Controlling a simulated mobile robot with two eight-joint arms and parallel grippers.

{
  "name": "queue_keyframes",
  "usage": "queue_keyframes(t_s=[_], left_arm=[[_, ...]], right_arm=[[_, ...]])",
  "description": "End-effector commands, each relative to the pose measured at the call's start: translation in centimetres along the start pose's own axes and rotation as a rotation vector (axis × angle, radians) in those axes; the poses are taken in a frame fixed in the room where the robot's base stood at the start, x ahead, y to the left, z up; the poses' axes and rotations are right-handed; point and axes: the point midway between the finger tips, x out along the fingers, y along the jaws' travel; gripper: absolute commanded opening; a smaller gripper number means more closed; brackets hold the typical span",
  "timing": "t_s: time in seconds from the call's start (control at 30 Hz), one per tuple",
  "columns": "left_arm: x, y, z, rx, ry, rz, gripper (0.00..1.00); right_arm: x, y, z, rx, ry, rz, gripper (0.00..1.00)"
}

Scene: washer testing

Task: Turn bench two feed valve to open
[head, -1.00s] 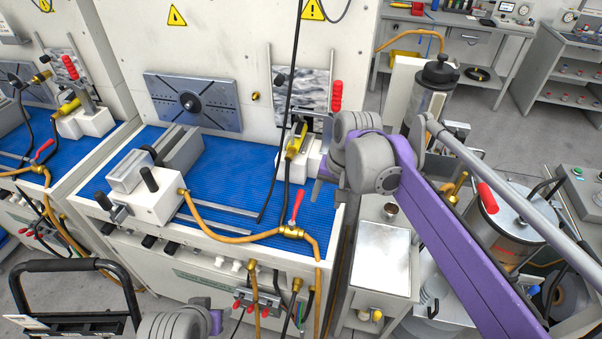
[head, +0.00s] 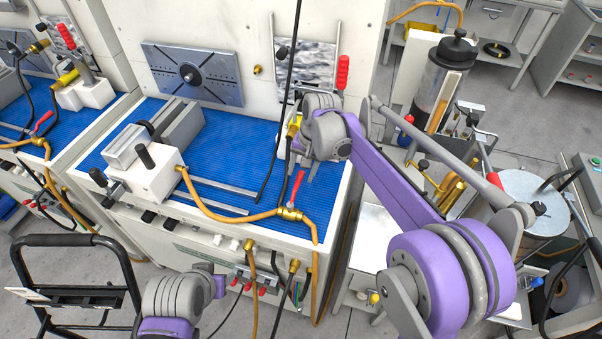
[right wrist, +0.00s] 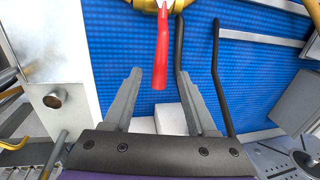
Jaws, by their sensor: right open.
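A brass feed valve (head: 290,213) with a red lever (head: 297,187) sits at the front edge of the middle bench, joined to an orange hose. The lever points back over the blue mat. My right gripper (head: 302,168) is open above the lever. In the right wrist view, the red lever (right wrist: 162,50) lies between the open fingers (right wrist: 160,74), with gaps on both sides; the valve's brass body (right wrist: 150,4) is cut off at the top edge. My left gripper (head: 218,286) is low at the bottom of the head view, its jaws unclear.
A similar red-lever valve (head: 42,122) is on the left bench. A black hose (head: 284,110) hangs close to my right gripper. A white clamp block (head: 145,190) stands on the blue mat (head: 235,150). A black-handled cart (head: 70,270) stands at lower left.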

Motion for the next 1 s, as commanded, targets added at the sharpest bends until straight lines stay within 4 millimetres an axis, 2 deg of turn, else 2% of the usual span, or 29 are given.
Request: queue_keyframes(t_s=[0.13,0.43,0.73,0.77,1.0], left_arm=[[0.03,0.00,0.03,0.000,0.000,0.000,0.50],[0.03,0.00,0.03,0.000,0.000,0.000,0.50],[0.03,0.00,0.03,0.000,0.000,0.000,0.50],[0.03,0.00,0.03,0.000,0.000,0.000,0.50],[0.03,0.00,0.03,0.000,0.000,0.000,0.50]], right_arm=[[1.07,0.00,0.00,0.000,0.000,0.000,0.57],[1.24,0.01,-0.01,0.000,0.001,0.000,0.57],[1.22,0.02,-0.01,0.000,0.001,0.000,0.03],[1.22,0.02,-0.01,0.000,0.001,0.000,0.00],[1.21,0.03,-0.01,0.000,0.001,0.000,0.00]])
